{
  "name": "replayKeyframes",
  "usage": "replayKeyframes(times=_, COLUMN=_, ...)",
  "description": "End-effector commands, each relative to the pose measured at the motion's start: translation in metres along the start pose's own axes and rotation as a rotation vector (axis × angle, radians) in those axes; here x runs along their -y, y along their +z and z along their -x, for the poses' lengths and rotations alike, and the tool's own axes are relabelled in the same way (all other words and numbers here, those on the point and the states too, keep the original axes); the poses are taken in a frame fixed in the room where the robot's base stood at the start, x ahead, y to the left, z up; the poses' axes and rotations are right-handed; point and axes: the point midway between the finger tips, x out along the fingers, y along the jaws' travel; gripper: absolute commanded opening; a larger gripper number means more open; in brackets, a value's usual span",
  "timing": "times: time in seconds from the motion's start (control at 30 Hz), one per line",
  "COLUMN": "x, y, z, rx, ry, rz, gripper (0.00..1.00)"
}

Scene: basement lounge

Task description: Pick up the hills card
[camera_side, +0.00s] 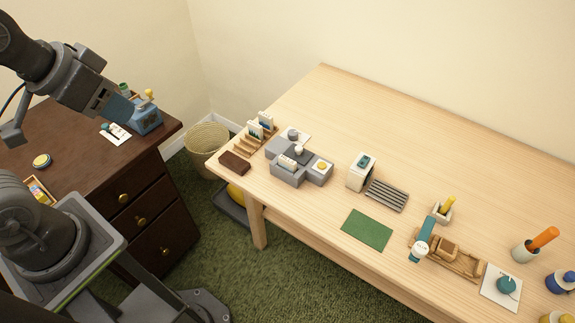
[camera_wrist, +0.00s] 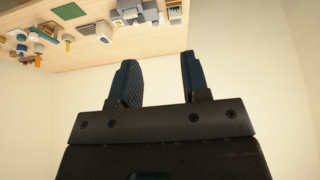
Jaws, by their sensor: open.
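Small white cards with dark teal pictures (camera_side: 260,126) stand upright in a wooden slotted rack (camera_side: 252,143) at the far left corner of the light wooden table. Their pictures are too small to tell which shows hills. Another small printed card (camera_side: 116,132) lies on the dark dresser. My gripper (camera_side: 117,107) is raised over the dresser, left of the rack and well apart from it. In the wrist view my gripper (camera_wrist: 160,75) is open, with nothing between its fingers. The rack also shows upside down at the top of the wrist view (camera_wrist: 174,5).
A grey blocky device (camera_side: 300,168), a brown block (camera_side: 234,162) and a white card (camera_side: 299,136) are near the rack. A blue box (camera_side: 146,116) stands on the dresser (camera_side: 75,165) near my gripper. The table's back (camera_side: 400,120) is clear.

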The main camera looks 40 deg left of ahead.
Motion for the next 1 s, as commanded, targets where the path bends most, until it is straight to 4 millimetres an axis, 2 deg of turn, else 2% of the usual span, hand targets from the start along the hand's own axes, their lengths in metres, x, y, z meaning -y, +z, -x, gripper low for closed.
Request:
replayKeyframes(times=0.5, x=0.0, y=0.0, z=0.0, rx=0.0, ry=0.0, rz=0.0, gripper=0.45)
replayKeyframes(times=0.63, x=-0.001, y=-0.007, z=0.0, rx=0.014, ry=-0.001, rz=-0.031, gripper=0.45)
replayKeyframes(times=0.73, x=-0.004, y=-0.024, z=-0.001, rx=0.051, ry=-0.002, rz=-0.111, gripper=0.45)
replayKeyframes(times=0.83, x=-0.011, y=-0.051, z=-0.007, rx=0.107, ry=-0.003, rz=-0.24, gripper=0.45)
replayKeyframes(times=1.0, x=-0.029, y=-0.1, z=-0.03, rx=0.208, ry=-0.001, rz=-0.488, gripper=0.45)
